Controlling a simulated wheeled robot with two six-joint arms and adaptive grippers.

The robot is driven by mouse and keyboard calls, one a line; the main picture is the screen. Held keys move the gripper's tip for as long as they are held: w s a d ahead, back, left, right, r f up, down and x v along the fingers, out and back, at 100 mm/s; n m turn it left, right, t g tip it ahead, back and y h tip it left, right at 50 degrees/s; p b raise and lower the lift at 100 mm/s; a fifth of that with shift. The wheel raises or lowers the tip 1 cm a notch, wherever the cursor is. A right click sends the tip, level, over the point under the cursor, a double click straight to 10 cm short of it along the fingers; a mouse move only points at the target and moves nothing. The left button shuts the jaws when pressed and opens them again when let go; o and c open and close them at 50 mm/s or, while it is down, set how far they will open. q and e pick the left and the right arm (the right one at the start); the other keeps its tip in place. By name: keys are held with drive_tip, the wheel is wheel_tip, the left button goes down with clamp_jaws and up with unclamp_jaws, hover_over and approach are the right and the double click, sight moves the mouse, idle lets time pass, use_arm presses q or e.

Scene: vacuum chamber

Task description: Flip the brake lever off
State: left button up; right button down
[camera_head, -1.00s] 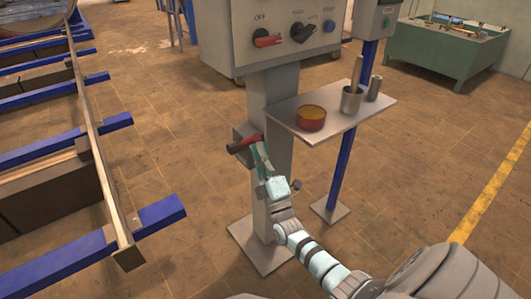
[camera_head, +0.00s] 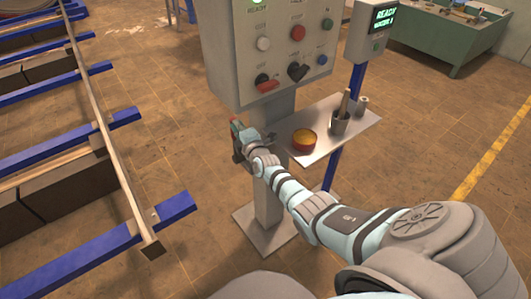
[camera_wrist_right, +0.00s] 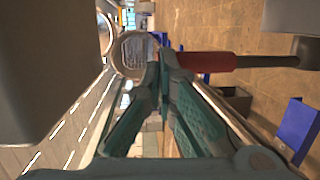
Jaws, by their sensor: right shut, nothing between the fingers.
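The brake lever has a red handle (camera_head: 235,123) at the side of the grey pedestal, below the control panel. In the right wrist view the red handle (camera_wrist_right: 205,62) lies across the picture, with a dark rod on its right. My right gripper (camera_head: 242,137) is at the lever. In the wrist view its green fingers (camera_wrist_right: 162,62) are shut with nothing between them, and their tips are close to the handle's left end. I cannot tell whether they touch it. The lever's mount is mostly hidden by my gripper in the head view. My left gripper is not in view.
The control panel (camera_head: 225,70) with knobs and buttons stands above the lever. A side shelf (camera_head: 352,137) holds a red-yellow tin (camera_head: 304,140) and a grey cup (camera_head: 340,122), close to my right arm. A blue-barred rack (camera_head: 110,235) is on the left. Floor between is clear.

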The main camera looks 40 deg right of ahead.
drive_tip(key=shift+w+r, duration=0.2)
drive_tip(key=shift+w, duration=0.3)
drive_tip(key=shift+w+r, duration=0.15)
drive_tip(key=shift+w, duration=0.35)
drive_tip(key=shift+r, duration=0.1)
drive_tip(key=shift+a+p, duration=0.1)
drive_tip(key=shift+p, duration=0.35)
drive_tip(key=p+v, duration=0.3)
drive_tip(key=p, duration=0.2)
drive_tip(key=shift+s+r, duration=0.25)
drive_tip(key=shift+s, duration=0.1)
drive_tip(key=p+v, duration=0.5)
drive_tip(key=v, duration=0.5)
